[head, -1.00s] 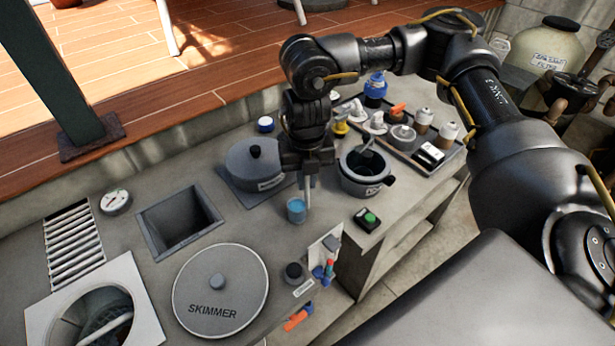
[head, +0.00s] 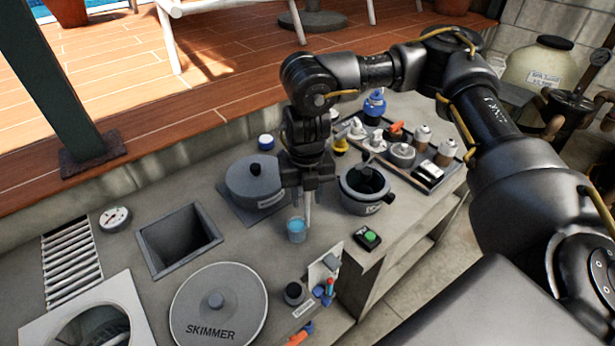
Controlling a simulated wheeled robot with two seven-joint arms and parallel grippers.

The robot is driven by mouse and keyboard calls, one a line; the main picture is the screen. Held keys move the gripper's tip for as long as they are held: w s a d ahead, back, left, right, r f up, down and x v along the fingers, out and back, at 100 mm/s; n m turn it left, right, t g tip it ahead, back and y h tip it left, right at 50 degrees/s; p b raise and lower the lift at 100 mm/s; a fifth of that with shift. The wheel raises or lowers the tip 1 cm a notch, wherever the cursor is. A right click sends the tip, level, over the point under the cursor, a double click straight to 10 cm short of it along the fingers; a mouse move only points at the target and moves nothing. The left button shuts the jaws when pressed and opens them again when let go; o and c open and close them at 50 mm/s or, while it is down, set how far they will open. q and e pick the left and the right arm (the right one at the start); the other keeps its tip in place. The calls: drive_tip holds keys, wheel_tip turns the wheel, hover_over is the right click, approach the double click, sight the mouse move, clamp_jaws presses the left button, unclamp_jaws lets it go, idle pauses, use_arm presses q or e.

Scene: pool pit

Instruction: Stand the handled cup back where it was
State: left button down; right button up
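The handled cup (head: 296,231) is a small, clear blue cup, upright near the middle of the head view, over the grey counter in front of the lidded pot. I cannot tell whether its base touches the counter. My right gripper (head: 307,212) points straight down, its pale fingers at the cup's right rim. The fingers overlap in this view, so their gap does not show. The cup's handle is not visible, and whether the fingers hold it is unclear. My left gripper is not in view.
A lidded pot (head: 253,182) stands behind left, an open dark pot (head: 366,188) to the right. A green-button box (head: 367,238), a square opening (head: 178,240) and the skimmer lid (head: 219,305) surround the cup. A tray of bottles (head: 428,177) is at back right.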

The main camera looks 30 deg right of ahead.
wheel_tip(320, 180, up, 11)
drive_tip(key=shift+r+b, duration=0.2)
drive_tip(key=shift+b, duration=0.1)
idle(0.5)
